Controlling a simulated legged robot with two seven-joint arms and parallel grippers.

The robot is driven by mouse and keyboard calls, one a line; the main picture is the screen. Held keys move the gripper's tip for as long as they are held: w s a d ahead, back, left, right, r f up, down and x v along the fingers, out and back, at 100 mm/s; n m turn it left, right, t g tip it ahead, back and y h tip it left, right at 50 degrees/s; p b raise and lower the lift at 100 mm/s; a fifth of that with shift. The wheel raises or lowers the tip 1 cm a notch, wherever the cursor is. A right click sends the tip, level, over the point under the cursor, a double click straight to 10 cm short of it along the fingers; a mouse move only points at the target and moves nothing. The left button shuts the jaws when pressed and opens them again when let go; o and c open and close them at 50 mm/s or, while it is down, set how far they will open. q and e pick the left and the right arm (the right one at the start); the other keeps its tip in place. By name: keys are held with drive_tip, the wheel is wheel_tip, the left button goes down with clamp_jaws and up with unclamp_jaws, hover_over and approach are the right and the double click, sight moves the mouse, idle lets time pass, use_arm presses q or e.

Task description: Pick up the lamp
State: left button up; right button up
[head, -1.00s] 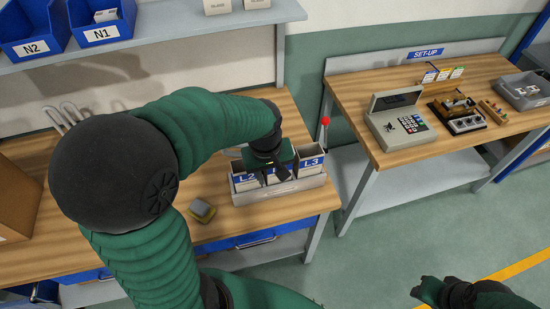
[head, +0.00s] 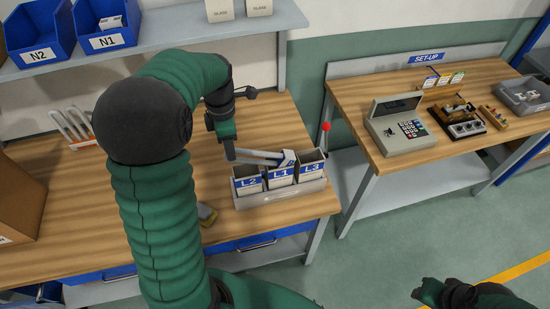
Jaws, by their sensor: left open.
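My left gripper (head: 228,148) is open, fingers pointing down, just left of and behind a pale three-compartment holder (head: 283,198) labelled L2, L1 and L3. A long pale bluish piece (head: 258,158) lies from by the fingertips towards the back of the holder, with a blue-and-white end (head: 288,158); I cannot tell whether it is the lamp or whether the fingers touch it. No other lamp can be made out. My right gripper (head: 425,292) is at the bottom right over the floor; its fingers are too dark to read.
A rack with pale tubes (head: 75,128) stands at the left, and blue bins N2 (head: 40,45) and N1 (head: 105,40) are on the shelf. A red-knobbed lever (head: 326,128) stands at the bench's right end.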

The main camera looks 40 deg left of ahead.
use_arm(q)
drive_tip(key=f+p, duration=0.1)
drive_tip(key=f, duration=0.4)
drive_tip(key=shift+d, duration=0.2)
drive_tip(key=shift+f, duration=0.25)
drive_tip(key=shift+r, duration=0.1)
clamp_jaws()
idle(0.8)
